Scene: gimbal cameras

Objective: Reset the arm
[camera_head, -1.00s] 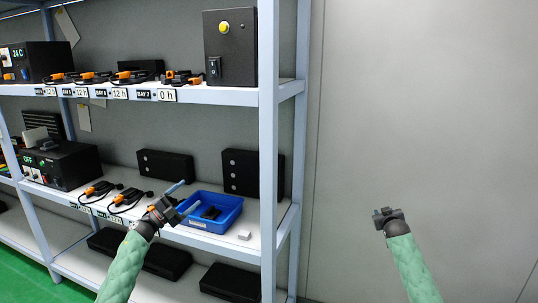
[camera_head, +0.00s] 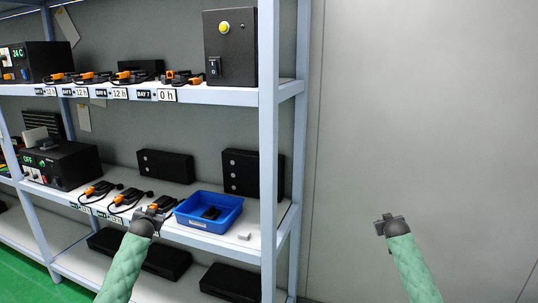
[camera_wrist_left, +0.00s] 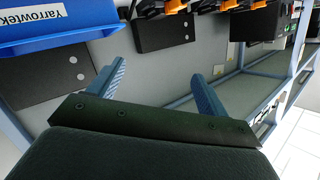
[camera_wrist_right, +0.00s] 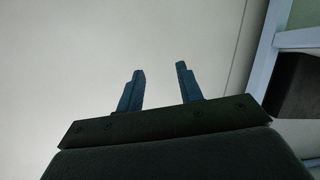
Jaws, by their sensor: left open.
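My left gripper (camera_head: 152,212) is in front of the middle shelf, left of the blue bin. In the left wrist view its two blue fingers (camera_wrist_left: 155,85) stand wide apart with nothing between them. My right gripper (camera_head: 386,219) is in front of the plain grey wall, right of the shelf. In the right wrist view its two fingers (camera_wrist_right: 159,85) are apart and empty. The blue bin (camera_head: 228,221) stands on the middle shelf and holds a dark object (camera_head: 211,213). Its label shows in the left wrist view (camera_wrist_left: 70,32).
The shelf unit's front post (camera_head: 268,150) stands between my two arms. Orange-and-black devices (camera_head: 125,198) lie on the middle shelf left of the bin. A small light block (camera_head: 244,237) lies at its right front. The area before the grey wall (camera_head: 420,120) is clear.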

